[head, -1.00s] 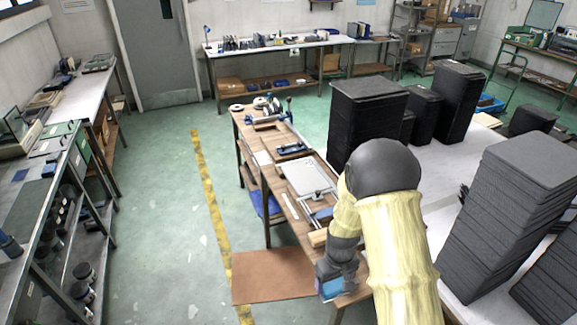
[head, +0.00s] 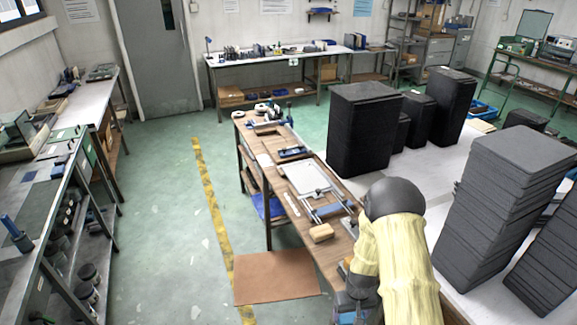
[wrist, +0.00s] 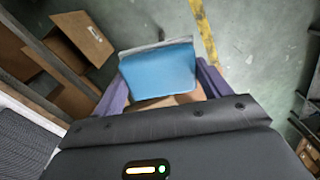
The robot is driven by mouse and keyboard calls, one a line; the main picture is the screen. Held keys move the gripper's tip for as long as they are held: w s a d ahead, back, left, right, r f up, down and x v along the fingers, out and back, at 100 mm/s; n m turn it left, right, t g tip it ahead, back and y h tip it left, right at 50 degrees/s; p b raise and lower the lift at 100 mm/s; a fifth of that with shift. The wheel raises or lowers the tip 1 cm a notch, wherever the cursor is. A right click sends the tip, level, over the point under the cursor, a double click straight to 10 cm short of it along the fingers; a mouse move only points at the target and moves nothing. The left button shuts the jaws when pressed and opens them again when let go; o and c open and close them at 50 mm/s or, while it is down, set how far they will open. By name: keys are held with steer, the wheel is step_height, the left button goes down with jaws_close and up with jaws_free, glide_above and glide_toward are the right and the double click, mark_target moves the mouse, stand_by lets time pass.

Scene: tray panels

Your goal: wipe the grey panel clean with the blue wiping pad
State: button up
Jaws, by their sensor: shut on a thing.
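The blue wiping pad (wrist: 157,68) is between the two purple fingers of my gripper (wrist: 165,88) in the wrist view. My gripper is shut on it. In the head view, my gripper (head: 350,305) is low at the bottom edge, beside the near end of the wooden bench, and only a bit of the blue pad (head: 347,318) shows. The light grey panel (head: 306,178) lies on the bench, farther back and to the left, apart from the pad. Any marks on it are too small to tell.
The wooden bench (head: 268,163) also bears a tan block (head: 321,233) and blue-ended clamps. Tall black stacks (head: 362,130) stand on the white table to the right. A brown sheet (head: 276,278) lies on the floor. The wrist view shows an open cardboard box (wrist: 82,38).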

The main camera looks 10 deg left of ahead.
steer(key=s+d+f+m, duration=0.1)
steer(key=d+f, duration=0.2)
steer(key=f, duration=0.3)
steer(key=s+d+f+m+b, duration=0.1)
steer(key=s+d+f+m, duration=0.1)
steer(key=d+f, duration=0.2)
step_height(320, 180, down, 2)
steer(key=shift+f+m, duration=0.2)
steer(key=shift+m, duration=0.1)
